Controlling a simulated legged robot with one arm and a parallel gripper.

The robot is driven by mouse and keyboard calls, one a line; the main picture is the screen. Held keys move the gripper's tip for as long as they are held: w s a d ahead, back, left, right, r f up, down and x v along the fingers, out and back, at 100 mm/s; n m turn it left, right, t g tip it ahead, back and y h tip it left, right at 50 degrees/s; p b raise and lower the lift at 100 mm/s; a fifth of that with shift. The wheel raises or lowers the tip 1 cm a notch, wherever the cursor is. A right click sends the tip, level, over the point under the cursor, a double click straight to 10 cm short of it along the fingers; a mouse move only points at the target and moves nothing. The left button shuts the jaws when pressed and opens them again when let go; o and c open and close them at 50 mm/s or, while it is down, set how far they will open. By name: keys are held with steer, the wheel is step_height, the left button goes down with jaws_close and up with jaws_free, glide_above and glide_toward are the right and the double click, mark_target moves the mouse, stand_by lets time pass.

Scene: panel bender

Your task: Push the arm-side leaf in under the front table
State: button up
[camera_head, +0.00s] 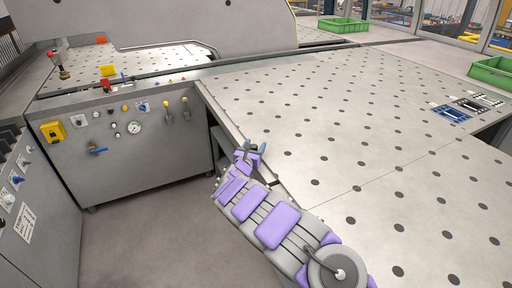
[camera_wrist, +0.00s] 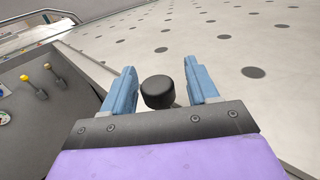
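The front table (camera_head: 300,110) is a large grey perforated top filling the right of the head view. A thin seam crosses it, and a nearer perforated panel (camera_head: 410,205) lies on this side, level with the rest. I cannot tell for sure whether this panel is the arm-side leaf. My gripper (camera_head: 254,148) is at the table's left edge. In the wrist view its two blue fingers (camera_wrist: 160,88) stand apart. A black round knob (camera_wrist: 158,92) shows between them, with gaps on both sides. Whether the fingers touch anything below is hidden.
A grey control cabinet (camera_head: 150,150) with a gauge, levers and a yellow lock box stands left of the table. Open floor (camera_head: 150,240) lies in front of it. Green bins (camera_head: 342,25) stand at the back and right. A blue-and-black fixture (camera_head: 468,106) lies on the table's right.

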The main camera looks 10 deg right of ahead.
steer(key=shift+s+a, duration=0.15)
steer(key=shift+a, duration=0.3)
steer(key=p+v, duration=0.4)
steer(key=v, duration=1.2)
steer(key=shift+s, duration=0.45)
steer(key=shift+d+f, duration=0.1)
